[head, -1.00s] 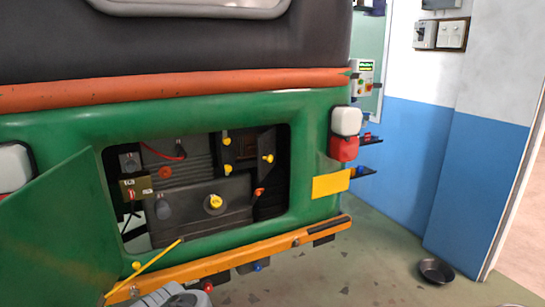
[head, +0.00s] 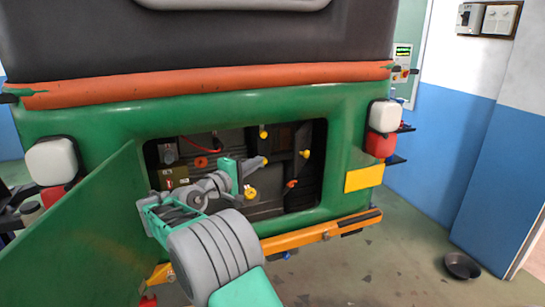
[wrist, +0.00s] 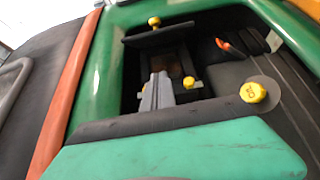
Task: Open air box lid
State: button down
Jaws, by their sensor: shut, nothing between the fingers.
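The air box (head: 280,138) is the dark housing inside the rear engine bay, and its brown inside shows. Its lid (head: 302,168) is a dark panel with a yellow knob (head: 304,153), standing swung aside at the right of the opening. In the wrist view the lid (wrist: 165,37) stands off the opening, and the brown interior (wrist: 172,68) shows beside it. My gripper (head: 262,162) is shut and empty, reaching into the bay in front of the box. In the wrist view its grey fingertips (wrist: 160,77) are at the opening, apart from the lid. My arm hides part of the bay.
The green engine-bay door (head: 85,225) hangs open at the left. A yellow filler cap (head: 250,193) and an orange knob (head: 292,183) are near my gripper. The orange bumper (head: 320,232) runs below. A black bowl (head: 462,266) lies on the floor at the right.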

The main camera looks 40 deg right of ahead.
jog(key=s+d+p, duration=0.1)
jog(key=d+p, duration=0.2)
jog(key=d, duration=0.8)
jog(key=shift+p, duration=0.4)
jog(key=shift+s, duration=0.2)
